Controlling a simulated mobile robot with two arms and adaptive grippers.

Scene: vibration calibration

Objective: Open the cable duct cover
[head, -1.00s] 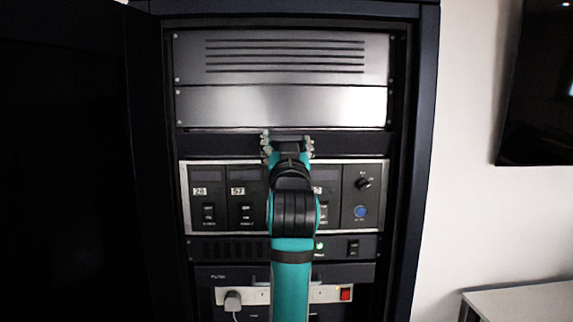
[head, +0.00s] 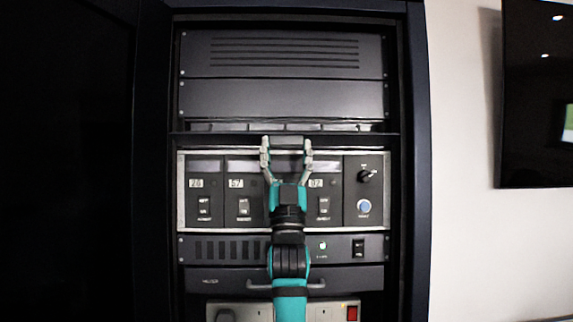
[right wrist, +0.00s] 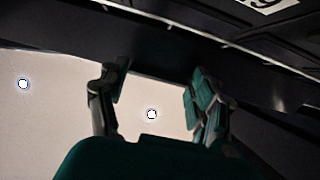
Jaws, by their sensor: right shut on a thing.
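The cable duct cover (head: 350,139) is a long dark strip across the cabinet, below the two plain upper panels. It is tilted out from the cabinet, and a row of slots of the duct (head: 225,127) shows above its edge. My right gripper (head: 288,142) is shut on the middle of the cover's edge, with one finger on each side of the gripped part. In the right wrist view my gripper (right wrist: 158,88) has its fingers against a dark panel, likely the cover (right wrist: 155,62). My left gripper is not in view.
A control panel (head: 218,205) with switches and a knob (head: 364,175) sits just below the cover, behind my right arm. A drawer handle (head: 316,285) and a power strip (head: 335,309) are lower. The dark cabinet door stands at left.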

